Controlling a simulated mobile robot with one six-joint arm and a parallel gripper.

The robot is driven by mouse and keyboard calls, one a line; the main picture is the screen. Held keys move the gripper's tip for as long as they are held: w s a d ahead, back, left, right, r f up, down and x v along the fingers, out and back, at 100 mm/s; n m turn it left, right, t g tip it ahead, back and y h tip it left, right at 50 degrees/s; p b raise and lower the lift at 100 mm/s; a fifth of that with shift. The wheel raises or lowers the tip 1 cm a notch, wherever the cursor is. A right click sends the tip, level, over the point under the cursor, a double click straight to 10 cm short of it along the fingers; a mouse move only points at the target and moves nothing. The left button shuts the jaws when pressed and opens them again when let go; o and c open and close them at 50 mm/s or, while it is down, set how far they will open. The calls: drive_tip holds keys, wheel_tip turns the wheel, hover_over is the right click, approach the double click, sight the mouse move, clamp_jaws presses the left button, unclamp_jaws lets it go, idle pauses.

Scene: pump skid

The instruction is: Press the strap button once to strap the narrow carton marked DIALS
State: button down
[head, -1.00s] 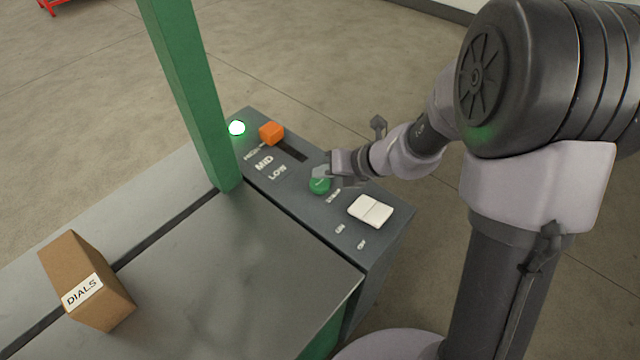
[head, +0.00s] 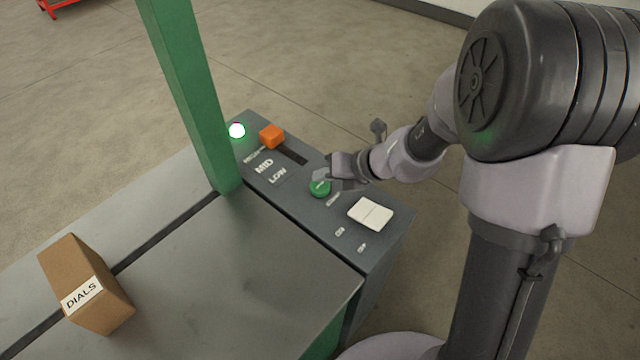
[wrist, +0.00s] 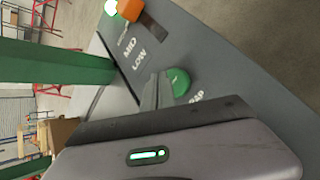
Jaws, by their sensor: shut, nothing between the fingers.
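The green strap button (head: 320,188) sits on the grey control panel, and it also shows in the wrist view (wrist: 178,82). My gripper (head: 322,174) is shut and empty, with its fingertips right at the button. In the wrist view the fingertips (wrist: 157,88) lie just beside the button; I cannot tell whether they touch it. The narrow carton marked DIALS (head: 86,283) stands on the machine table (head: 230,270) at the left, across the dark slot line. No strap shows around it.
An orange slider knob (head: 271,136) stands at the panel's far end by the MID and LOW marks, near a lit green lamp (head: 237,131). A white rocker switch (head: 370,213) is close to my gripper. A green post (head: 190,90) rises left of the panel.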

sight(324, 187)
idle(0.8)
drive_tip(key=shift+f+b, duration=0.3)
drive_tip(key=shift+f, duration=0.15)
drive_tip(key=shift+f+b, duration=0.45)
drive_tip(key=shift+f, duration=0.05)
idle(0.4)
drive_tip(key=shift+r, duration=0.1)
drive_tip(key=shift+r+p, duration=0.85)
drive_tip(key=shift+p, duration=0.15)
wheel_tip(324, 187, up, 5)
drive_tip(key=p, duration=0.5)
drive_tip(key=shift+r, duration=0.15)
